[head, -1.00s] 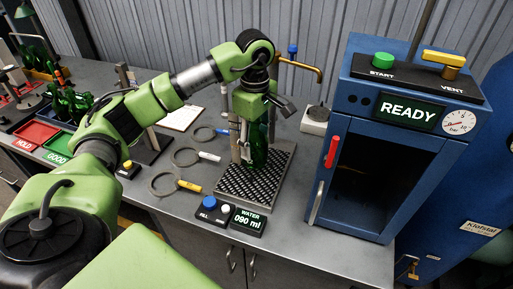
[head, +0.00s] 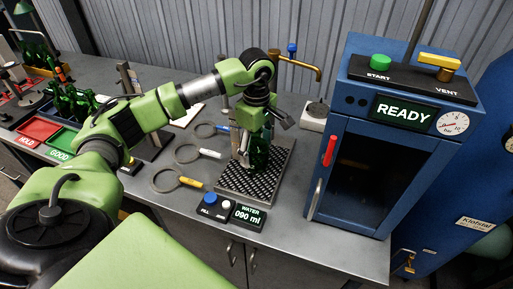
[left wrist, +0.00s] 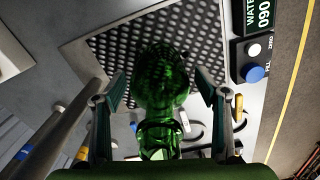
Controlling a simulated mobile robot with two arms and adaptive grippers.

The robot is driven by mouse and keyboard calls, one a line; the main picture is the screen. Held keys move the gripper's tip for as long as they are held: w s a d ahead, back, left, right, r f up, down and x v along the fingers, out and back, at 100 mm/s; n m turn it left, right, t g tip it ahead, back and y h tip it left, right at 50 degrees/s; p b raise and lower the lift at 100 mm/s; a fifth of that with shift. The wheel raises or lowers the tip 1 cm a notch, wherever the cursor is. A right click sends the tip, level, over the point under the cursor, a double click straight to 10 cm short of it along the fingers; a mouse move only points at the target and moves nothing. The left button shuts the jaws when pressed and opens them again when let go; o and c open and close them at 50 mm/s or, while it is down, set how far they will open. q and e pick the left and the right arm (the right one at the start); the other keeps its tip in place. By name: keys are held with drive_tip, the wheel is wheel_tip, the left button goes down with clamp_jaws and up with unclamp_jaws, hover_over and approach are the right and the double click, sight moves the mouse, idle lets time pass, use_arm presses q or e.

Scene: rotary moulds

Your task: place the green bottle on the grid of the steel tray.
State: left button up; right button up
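The green bottle (head: 260,156) is upright over the grid of the steel tray (head: 240,184), toward its back half, and looks to be standing on it. In the left wrist view the bottle (left wrist: 162,82) is seen from above, with the grid behind it. My left gripper (head: 248,150) is around the bottle from above. In the left wrist view its two fingers (left wrist: 161,92) stand on either side of the bottle with a visible gap on each side. The bottle's base contact is hard to see. My right gripper is not in view.
A brass tap (head: 305,58) stands behind the tray. The fill box (head: 212,206) and water display (head: 248,216) are in front. Several ring tools (head: 178,181) lie left. The blue READY cabinet (head: 345,122) stands close on the right. Red and green trays are far left.

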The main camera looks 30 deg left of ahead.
use_arm(q)
drive_tip(key=shift+r, duration=0.15)
drive_tip(key=shift+w+r, duration=0.1)
drive_tip(key=shift+r, duration=0.15)
wheel_tip(320, 180, up, 10)
drive_tip(key=shift+r+b, duration=0.1)
drive_tip(key=shift+b, duration=1.15)
drive_tip(key=shift+r, duration=0.65)
drive_tip(key=shift+f, duration=0.1)
